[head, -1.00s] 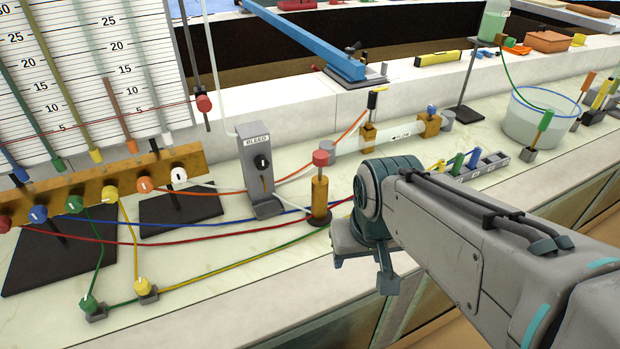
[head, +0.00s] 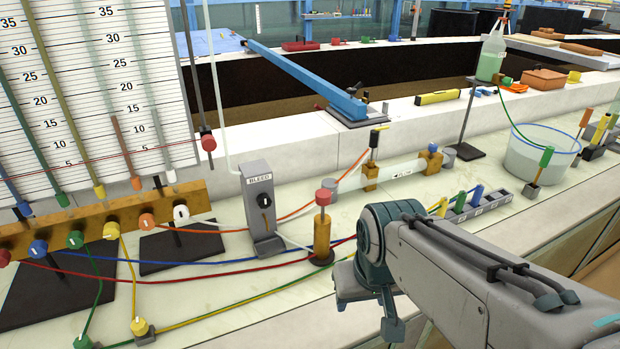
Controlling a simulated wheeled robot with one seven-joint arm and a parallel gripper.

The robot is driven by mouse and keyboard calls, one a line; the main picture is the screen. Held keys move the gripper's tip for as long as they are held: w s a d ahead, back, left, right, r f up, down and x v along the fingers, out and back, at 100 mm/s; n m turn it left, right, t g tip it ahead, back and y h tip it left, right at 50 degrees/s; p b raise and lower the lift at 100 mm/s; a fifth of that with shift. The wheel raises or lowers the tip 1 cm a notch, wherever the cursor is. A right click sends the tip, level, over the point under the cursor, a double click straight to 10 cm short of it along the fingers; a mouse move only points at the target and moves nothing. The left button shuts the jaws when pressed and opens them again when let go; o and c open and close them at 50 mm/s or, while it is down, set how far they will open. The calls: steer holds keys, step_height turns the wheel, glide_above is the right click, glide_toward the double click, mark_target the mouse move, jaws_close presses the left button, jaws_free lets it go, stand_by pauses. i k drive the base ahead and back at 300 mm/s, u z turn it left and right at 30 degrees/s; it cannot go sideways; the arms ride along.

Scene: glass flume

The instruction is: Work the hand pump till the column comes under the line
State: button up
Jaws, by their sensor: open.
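The hand pump is likely the small brass cylinder (head: 322,236) with a red cap (head: 324,197), standing on the pale bench top. The manometer board (head: 90,45) at the left has numbered scales and several coloured tubes. A thin red line (head: 110,158) crosses it toward a red knob (head: 208,143) on an upright rod.
A grey box marked BLEED (head: 263,215) stands just left of the pump. Coloured hoses (head: 200,265) run over the bench. A horizontal clear tube (head: 390,172) with brass ends lies behind my arm. A water tub (head: 545,150) stands at the right. The bench's front edge is close.

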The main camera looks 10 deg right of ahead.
mark_target(323, 196)
steer(key=u, duration=1.4)
steer(key=k, duration=1.1)
steer(key=z, duration=0.65)
steer(key=i, duration=0.5)
steer(key=z, duration=0.5)
steer(key=i, duration=0.7)
steer(key=u, duration=0.25)
